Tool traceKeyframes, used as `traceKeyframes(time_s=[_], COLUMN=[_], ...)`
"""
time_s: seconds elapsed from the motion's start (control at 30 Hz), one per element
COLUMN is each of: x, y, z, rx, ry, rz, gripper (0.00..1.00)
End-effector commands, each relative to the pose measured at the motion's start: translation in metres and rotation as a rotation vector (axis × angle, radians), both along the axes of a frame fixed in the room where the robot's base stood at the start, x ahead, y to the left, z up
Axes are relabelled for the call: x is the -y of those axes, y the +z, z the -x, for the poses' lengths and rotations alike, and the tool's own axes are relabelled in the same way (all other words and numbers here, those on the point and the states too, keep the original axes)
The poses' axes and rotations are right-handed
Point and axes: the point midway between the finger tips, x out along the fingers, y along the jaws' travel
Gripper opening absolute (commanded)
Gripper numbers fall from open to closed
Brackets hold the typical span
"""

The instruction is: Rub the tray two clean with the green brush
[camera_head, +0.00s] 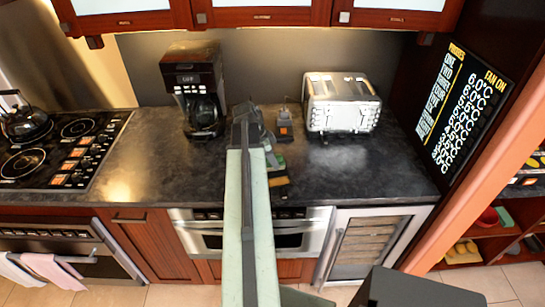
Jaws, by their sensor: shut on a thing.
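My gripper (247,118) is at the far end of my pale arm, over the middle of the dark counter. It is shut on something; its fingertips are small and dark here. A small green piece (275,160), which looks like part of the green brush, shows just right of my arm, close to the gripper. My arm hides much of what lies there. A small dark item with an orange part (284,131) stands just right of the gripper. I cannot make out tray two for certain.
A black coffee maker (196,90) stands left of my gripper and a silver toaster (340,104) to the right. A stove with a kettle (22,122) is at the far left. The counter (375,170) is clear at front right. Red cabinets hang above.

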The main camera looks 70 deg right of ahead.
Motion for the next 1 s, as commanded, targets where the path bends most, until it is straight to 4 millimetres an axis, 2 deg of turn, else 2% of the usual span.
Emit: traceKeyframes(time_s=[0.13, 0.53, 0.83, 1.0], x=[-0.011, -0.014, -0.033, -0.036], y=[0.001, 0.001, -0.001, -0.001], z=[0.007, 0.009, 0.022, 0.024], rx=[0.0, -0.001, -0.001, 0.0], ry=[0.0, 0.0, 0.0, 0.0], rz=[0.0, 0.001, 0.001, 0.0], gripper=[0.0, 0.0, 0.0, 0.0])
